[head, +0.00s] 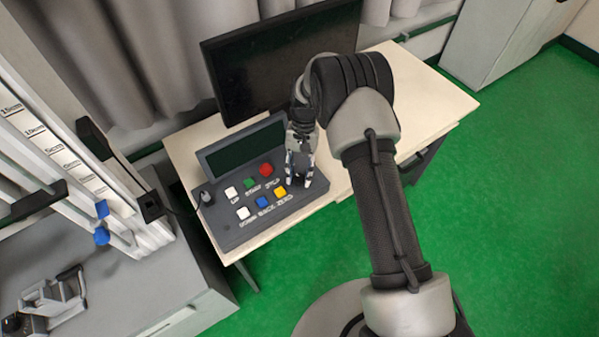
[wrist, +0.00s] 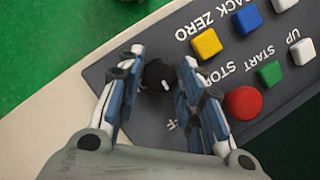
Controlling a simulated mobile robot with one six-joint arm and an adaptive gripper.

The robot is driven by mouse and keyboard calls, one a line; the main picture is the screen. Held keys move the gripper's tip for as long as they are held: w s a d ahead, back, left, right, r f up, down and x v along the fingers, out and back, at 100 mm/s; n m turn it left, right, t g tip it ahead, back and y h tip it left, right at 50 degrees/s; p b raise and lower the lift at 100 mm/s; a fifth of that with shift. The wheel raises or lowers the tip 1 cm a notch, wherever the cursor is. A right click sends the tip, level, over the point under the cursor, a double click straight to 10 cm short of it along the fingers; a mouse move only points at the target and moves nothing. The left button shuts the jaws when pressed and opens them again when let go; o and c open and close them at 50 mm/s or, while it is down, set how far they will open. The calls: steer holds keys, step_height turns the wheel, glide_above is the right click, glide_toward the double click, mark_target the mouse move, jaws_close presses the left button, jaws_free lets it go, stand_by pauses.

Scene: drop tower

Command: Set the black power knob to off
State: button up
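The black power knob (wrist: 158,75) is on the grey control panel (head: 235,225), at the panel's right end. In the wrist view it lies between the tips of my gripper's two fingers, with a small white mark on its face. My gripper (wrist: 160,72) is open, one finger on each side of the knob; I cannot tell whether they touch it. Lettering beside the knob is partly covered, with "FF" readable.
The red stop button (wrist: 243,103), green start button (wrist: 271,74) and yellow zero button (wrist: 206,44) are close to my right finger. A dark monitor (head: 270,65) stands behind the panel on the pale table (head: 425,105). A drop tower (head: 60,140) stands at left.

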steer(key=o, duration=0.3)
steer(key=v, duration=1.2)
stand_by(0.3)
